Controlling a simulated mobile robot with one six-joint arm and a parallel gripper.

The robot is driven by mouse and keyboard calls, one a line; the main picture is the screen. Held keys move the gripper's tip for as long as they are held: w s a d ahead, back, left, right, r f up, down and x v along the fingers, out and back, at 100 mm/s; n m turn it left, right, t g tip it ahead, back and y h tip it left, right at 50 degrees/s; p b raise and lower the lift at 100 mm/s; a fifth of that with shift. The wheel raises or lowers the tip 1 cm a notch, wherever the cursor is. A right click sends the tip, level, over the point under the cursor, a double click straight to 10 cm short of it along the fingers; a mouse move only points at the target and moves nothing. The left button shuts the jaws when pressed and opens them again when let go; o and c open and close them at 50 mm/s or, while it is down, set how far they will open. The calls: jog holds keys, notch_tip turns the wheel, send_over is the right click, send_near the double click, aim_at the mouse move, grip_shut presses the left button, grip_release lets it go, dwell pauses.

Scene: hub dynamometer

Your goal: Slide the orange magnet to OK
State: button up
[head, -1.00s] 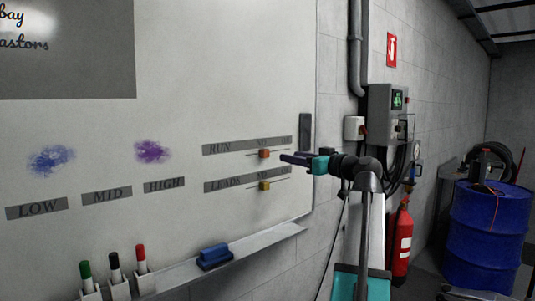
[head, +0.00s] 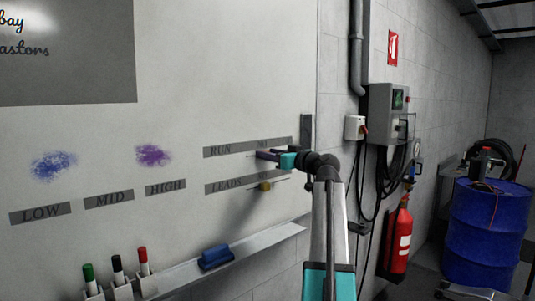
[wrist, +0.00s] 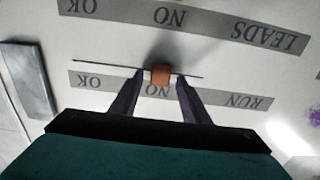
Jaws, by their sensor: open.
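The orange magnet (wrist: 160,76) is on a thin dark line on the whiteboard, beside the word NO of the RUN strip (wrist: 228,97). The word OK (wrist: 88,82) of that strip is to the left in the upside-down wrist view. My gripper (wrist: 160,80) is open, with one dark finger on each side of the magnet; contact cannot be told. In the head view my gripper (head: 268,155) is at the board and hides the orange magnet.
A yellow magnet (head: 265,186) is on the lower line by the LEADS strip (head: 225,187). A dark grey bar (head: 306,132) is on the board's right edge. A blue eraser (head: 216,257) and several markers are along the ledge below.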

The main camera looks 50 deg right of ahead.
jog(key=shift+w, duration=0.3)
jog(key=shift+c, duration=0.2)
grip_shut()
jog(key=shift+w+d, duration=0.1)
jog(key=shift+w, duration=0.05)
